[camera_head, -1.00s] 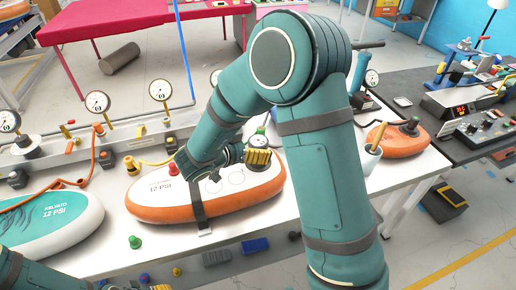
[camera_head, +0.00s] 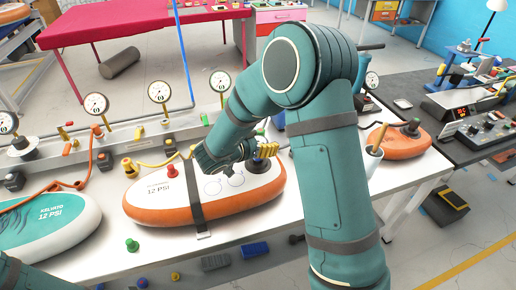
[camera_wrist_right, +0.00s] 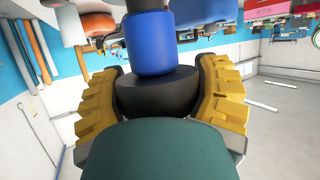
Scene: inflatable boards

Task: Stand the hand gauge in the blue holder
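My right gripper (camera_head: 267,150) is over the right end of the orange and white board (camera_head: 205,195). In the right wrist view, its yellow ribbed fingers (camera_wrist_right: 163,95) press both sides of a round black body with a blue cylindrical part (camera_wrist_right: 150,42), which I take for the hand gauge. In the head view the gauge is mostly hidden by the gripper. A blue block (camera_head: 255,249) at the table's front edge may be the blue holder; I cannot tell for sure. My left forearm shows at the lower left, its gripper out of view.
Several dial gauges stand along the table's back, one (camera_head: 160,91) behind the board. A grey block (camera_head: 215,262) lies beside the blue one. A white cup (camera_head: 373,160) and an orange board (camera_head: 400,142) are at right. A green-white board (camera_head: 45,222) is at left.

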